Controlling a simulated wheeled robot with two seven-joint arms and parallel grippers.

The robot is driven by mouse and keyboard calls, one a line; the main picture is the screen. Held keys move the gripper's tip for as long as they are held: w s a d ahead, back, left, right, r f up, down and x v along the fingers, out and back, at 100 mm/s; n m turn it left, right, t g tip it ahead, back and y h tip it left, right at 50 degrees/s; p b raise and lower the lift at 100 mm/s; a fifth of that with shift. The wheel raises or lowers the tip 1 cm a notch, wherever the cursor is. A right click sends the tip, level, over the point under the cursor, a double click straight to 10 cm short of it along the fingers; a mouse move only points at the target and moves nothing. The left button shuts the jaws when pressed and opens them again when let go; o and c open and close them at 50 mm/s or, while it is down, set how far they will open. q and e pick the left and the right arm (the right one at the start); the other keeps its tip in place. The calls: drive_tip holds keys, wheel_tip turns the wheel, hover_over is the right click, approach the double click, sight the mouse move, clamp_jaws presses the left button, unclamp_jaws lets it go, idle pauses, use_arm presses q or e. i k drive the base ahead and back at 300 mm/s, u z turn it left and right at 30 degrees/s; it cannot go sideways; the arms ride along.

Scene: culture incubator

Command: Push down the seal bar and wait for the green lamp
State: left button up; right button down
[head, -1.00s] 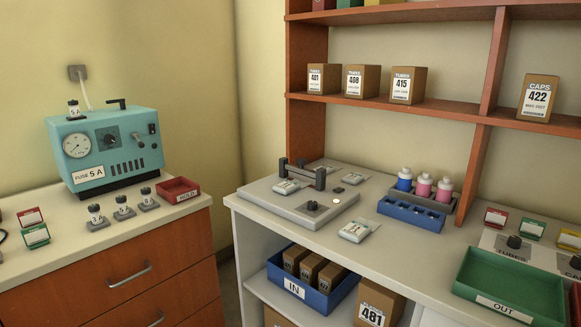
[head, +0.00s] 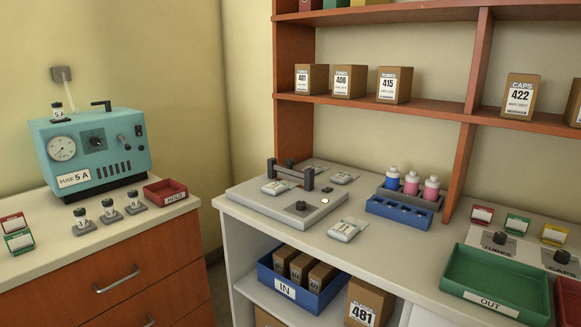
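The sealer (head: 256,203) is a flat grey plate on the white bench in the middle of the head view. Its dark seal bar (head: 288,174) spans between two short posts and appears raised above the plate. A packet (head: 275,187) lies on the plate beside the bar. A black knob (head: 301,205) sits near the front of the plate. A small pale lamp (head: 324,201) sits at its right corner and does not look green. Neither of my grippers is in view.
Another packet (head: 344,230) lies in front of the sealer. A blue rack (head: 399,213) and bottles (head: 411,184) stand to its right. A green OUT tray (head: 470,272) is at the front right. A blue IN bin (head: 265,274) is on the lower shelf. The teal machine (head: 105,170) stands on the left cabinet.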

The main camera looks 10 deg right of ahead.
sight(289, 169)
drive_tip(key=u, duration=1.3)
drive_tip(key=i, duration=1)
drive_tip(key=z, duration=1.9)
